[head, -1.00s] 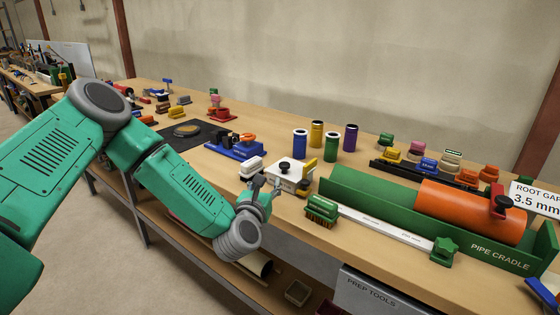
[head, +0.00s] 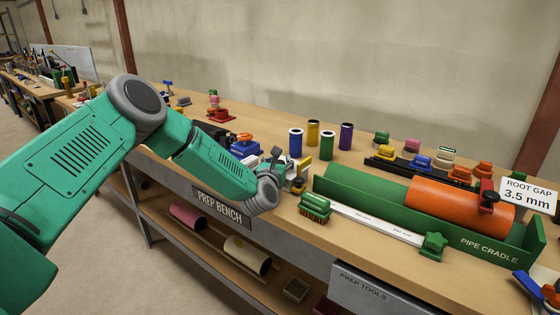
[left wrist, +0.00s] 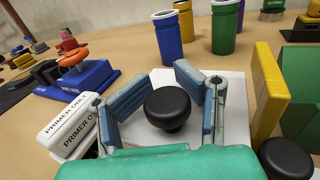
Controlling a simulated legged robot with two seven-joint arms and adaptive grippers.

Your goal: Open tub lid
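The tub shows in the left wrist view as a white box whose flat white lid (left wrist: 235,110) carries a round black knob (left wrist: 168,106). In the head view the tub is mostly hidden behind my left gripper (head: 279,160). In the left wrist view my left gripper (left wrist: 166,74) is open, with one blue-padded finger on each side of the knob. A small gap shows between the knob and each finger. The lid looks flat on the tub; its near edge is hidden by my gripper's green body.
White "PRIMER ONLY" blocks (left wrist: 75,122) stand close left of the tub, and a yellow block (left wrist: 268,85) close right. Blue, yellow, green and purple cups (head: 327,146) stand behind. The green pipe cradle (head: 480,240) and a green-handled brush (head: 314,205) are to the right.

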